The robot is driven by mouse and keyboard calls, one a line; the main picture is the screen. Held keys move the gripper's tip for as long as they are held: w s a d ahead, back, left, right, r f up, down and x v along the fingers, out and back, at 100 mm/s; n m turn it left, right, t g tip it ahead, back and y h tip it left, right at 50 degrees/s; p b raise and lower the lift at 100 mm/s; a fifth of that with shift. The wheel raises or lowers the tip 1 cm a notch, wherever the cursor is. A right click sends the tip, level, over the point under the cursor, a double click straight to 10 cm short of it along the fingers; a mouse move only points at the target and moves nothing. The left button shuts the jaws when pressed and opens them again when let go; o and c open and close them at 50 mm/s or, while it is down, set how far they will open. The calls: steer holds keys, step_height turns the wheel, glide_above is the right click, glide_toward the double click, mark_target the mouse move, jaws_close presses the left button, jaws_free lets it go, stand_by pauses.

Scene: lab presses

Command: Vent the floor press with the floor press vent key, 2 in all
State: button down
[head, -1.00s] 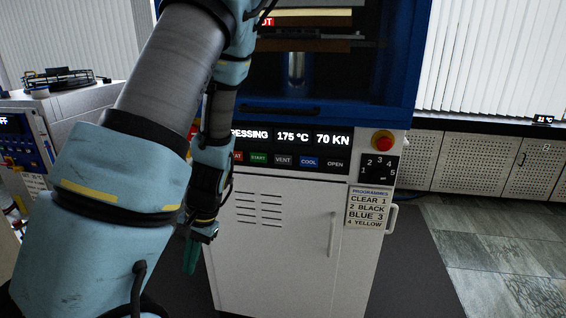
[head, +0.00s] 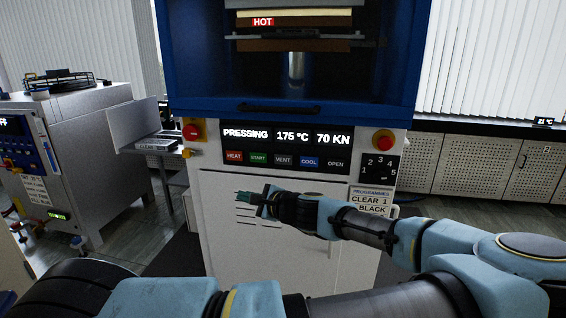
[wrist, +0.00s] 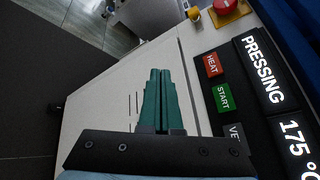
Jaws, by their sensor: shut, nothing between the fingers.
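The floor press (head: 215,215) stands ahead, white below and blue above. Its display (head: 286,136) reads PRESSING, 175 °C, 70 KN. Below the display is a row of keys: HEAT, START, VENT, COOL, OPEN. The grey VENT key (head: 283,160) is in the middle of the row; in the wrist view the VENT key (wrist: 236,135) is partly cut off by my gripper mount. My gripper (head: 243,196) is shut and empty, in front of the white panel below the keys, pointing left. In the wrist view its green fingers (wrist: 160,80) are together, apart from the keys.
A HOT sign (head: 263,22) shows inside the press. Another machine (head: 90,150) stands at left.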

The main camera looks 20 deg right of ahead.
steer(key=s+d+r+m+t+h, duration=0.1)
steer(key=d+r+m+t+h, duration=0.1)
steer(key=d, duration=0.6)
step_height(320, 180, up, 2)
steer(key=shift+s+d+r+m+t+h, duration=0.15)
steer(key=shift+s+d+m+t+h, duration=0.15)
steer(key=shift+m+t, duration=0.3)
steer(key=shift+w, duration=0.1)
steer(key=b, duration=0.1)
glide_toward(278, 161)
steer(key=shift+a+x, duration=0.25)
steer(key=shift+x, duration=1)
steer(key=shift+a+x, duration=0.25)
steer(key=shift+x, duration=1)
steer(key=shift+w+d, duration=0.2)
steer(key=shift+w, duration=0.05)
steer(key=shift+w+d, duration=0.2)
steer(key=shift+w, duration=0.15)
steer(key=shift+s, duration=0.15)
steer(key=shift+s+a, duration=0.4)
steer(key=shift+s, duration=0.2)
